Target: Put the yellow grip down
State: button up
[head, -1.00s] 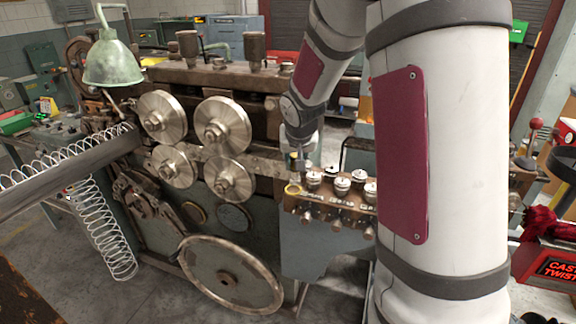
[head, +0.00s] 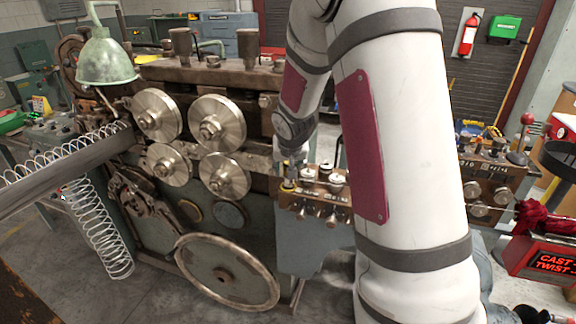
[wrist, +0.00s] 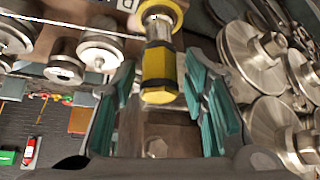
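The yellow grip (wrist: 160,78) is a yellow faceted piece on a metal shaft, with a yellow ring (wrist: 162,10) at the shaft's other end. It lies between the two teal finger pads of my gripper (wrist: 160,88) in the wrist view, with a narrow gap showing on each side. My gripper looks open around it. In the head view my gripper (head: 291,172) points down at the left end of the brown knob block (head: 290,202), and a small bit of yellow (head: 288,186) shows at its tips. Whether the grip touches the block is hidden.
White-topped knobs (head: 309,174) stand on the block just right of my gripper. Large metal rollers (head: 217,122) are close on the left. A wire spring (head: 105,235) hangs farther left, and a handwheel (head: 228,276) sits below. My arm covers much of the right side.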

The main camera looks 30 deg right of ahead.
jog(key=shift+s+a+r, duration=0.1)
jog(key=shift+r, duration=0.35)
jog(key=s+a+r+n+y, duration=0.1)
jog(key=s+a+r, duration=0.5)
jog(key=s+r, duration=0.25)
jog(key=s+a+r+n, duration=0.2)
jog(key=s+a+r, duration=0.4)
jog(key=s+r, duration=0.25)
jog(key=s+a+n+y, duration=0.2)
jog(key=s+a, duration=0.5)
jog(key=s, duration=0.6)
jog(key=shift+s+a+r+n, duration=0.25)
jog(key=shift+a+r+n, duration=0.15)
jog(key=shift+r+n, duration=0.1)
jog(key=shift+f, duration=0.1)
jog(key=shift+w+f+b, duration=0.55)
jog(key=shift+w+f, duration=0.1)
jog(key=shift+w, duration=0.1)
